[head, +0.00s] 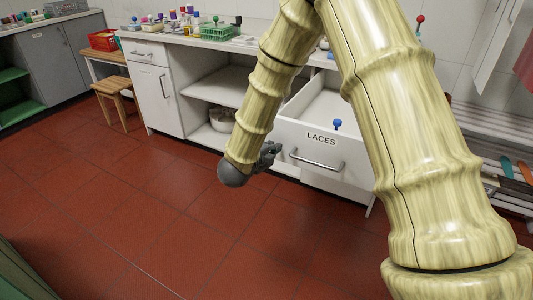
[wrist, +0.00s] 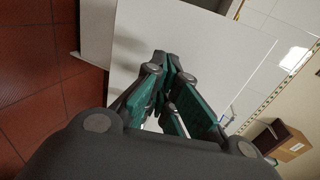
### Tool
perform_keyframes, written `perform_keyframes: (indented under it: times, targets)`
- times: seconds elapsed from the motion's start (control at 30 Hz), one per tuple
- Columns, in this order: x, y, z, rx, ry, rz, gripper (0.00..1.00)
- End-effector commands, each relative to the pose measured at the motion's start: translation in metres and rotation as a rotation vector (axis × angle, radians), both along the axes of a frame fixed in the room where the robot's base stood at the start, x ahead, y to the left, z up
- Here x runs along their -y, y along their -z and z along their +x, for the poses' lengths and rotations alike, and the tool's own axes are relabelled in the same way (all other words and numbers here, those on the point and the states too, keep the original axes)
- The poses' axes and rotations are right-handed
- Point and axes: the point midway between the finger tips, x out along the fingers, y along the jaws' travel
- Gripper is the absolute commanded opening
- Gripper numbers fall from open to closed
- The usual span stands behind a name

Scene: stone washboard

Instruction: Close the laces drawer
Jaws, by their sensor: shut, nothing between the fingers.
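The laces drawer (head: 345,148) is white with a "LACES" label and a metal bar handle (head: 316,161). In the head view it is pulled out from the white counter unit, its inside visible from above. My gripper (head: 274,148) is shut and empty beside the left end of the drawer front; whether it touches cannot be told. In the wrist view the gripper's dark and green fingers (wrist: 172,68) are together in front of a large white panel (wrist: 215,50). My arm hides part of the drawer's left side and back.
A blue ball-topped object (head: 337,124) shows at the drawer's front edge. Left of the drawer are open shelves with a pale bowl (head: 222,119). A wooden stool (head: 117,88) stands further left. A slatted rack (head: 490,125) is at right. The red tiled floor in front is clear.

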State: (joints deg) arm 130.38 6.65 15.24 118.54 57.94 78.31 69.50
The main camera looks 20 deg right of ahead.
Motion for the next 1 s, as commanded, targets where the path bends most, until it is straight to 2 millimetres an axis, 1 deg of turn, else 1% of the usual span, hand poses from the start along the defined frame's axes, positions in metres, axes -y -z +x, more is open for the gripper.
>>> perform_keyframes:
  times: [0.17,0.67,0.77,0.87,1.0]
  targets:
    - [0.007,0.000,0.006,0.000,0.000,0.000,0.00]
    - [0.011,0.000,0.009,0.000,0.001,0.001,0.00]
    - [0.018,0.000,0.015,0.001,0.002,0.002,0.00]
    - [0.029,0.000,0.024,0.002,0.003,0.000,0.00]
    - [0.053,0.000,0.044,0.002,0.004,0.001,0.00]
